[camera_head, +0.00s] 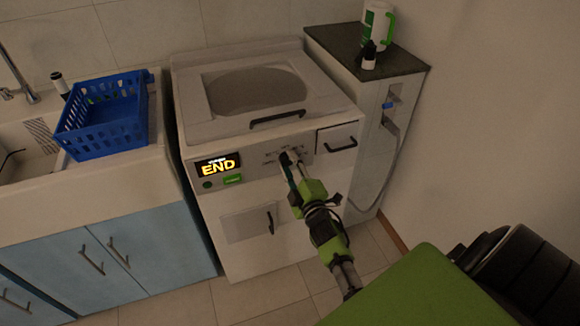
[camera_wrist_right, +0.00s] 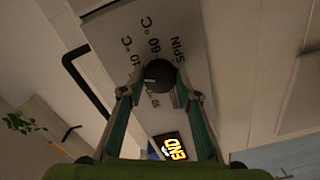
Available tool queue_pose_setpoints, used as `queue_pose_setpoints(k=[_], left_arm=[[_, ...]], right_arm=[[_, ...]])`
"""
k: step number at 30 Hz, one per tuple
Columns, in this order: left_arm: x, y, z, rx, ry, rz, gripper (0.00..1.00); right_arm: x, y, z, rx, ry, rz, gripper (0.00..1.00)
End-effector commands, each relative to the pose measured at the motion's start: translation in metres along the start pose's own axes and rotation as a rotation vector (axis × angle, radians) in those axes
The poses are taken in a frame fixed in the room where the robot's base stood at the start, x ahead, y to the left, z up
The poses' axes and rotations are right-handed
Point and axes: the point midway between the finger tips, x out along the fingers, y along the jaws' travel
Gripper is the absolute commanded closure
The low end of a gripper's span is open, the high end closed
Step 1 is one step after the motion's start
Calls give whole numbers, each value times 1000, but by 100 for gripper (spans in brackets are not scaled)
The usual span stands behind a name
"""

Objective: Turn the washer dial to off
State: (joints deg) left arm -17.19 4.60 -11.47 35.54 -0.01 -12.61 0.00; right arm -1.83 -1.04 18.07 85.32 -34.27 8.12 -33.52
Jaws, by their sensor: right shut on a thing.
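The white washer (camera_head: 262,190) stands against the wall. Its front panel carries a display (camera_head: 218,166) reading "END", which also shows in the right wrist view (camera_wrist_right: 173,148). The dark round dial (camera_wrist_right: 159,74) sits on the panel with printed labels around it, such as "SPIN" and temperatures. My right gripper (camera_head: 290,160) is at the panel, and in the right wrist view its two fingers (camera_wrist_right: 159,90) are closed on either side of the dial. The dial's pointer direction cannot be made out. My left gripper is not in view.
A blue basket (camera_head: 103,128) sits at the sink counter on the left. A dark-topped cabinet (camera_head: 350,42) with a white and green jug (camera_head: 377,24) stands to the right. The washer's drawer (camera_head: 337,139) is right of the dial. Floor in front is clear.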

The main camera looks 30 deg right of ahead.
Motion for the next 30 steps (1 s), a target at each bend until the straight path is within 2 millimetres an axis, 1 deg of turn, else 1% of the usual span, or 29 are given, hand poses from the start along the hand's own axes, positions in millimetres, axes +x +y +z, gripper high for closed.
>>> queue_pose_setpoints(k=[1,6,15,21,30], left_arm=[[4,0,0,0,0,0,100],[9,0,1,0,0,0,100],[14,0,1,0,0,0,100],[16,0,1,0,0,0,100],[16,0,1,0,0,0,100]], right_arm=[[0,-2,1,-42,0,0,91],[0,-2,1,-178,-1,-1,91],[0,-1,0,-340,0,-2,91],[0,-1,0,-389,0,-2,91],[0,-1,0,-402,0,-2,91]])
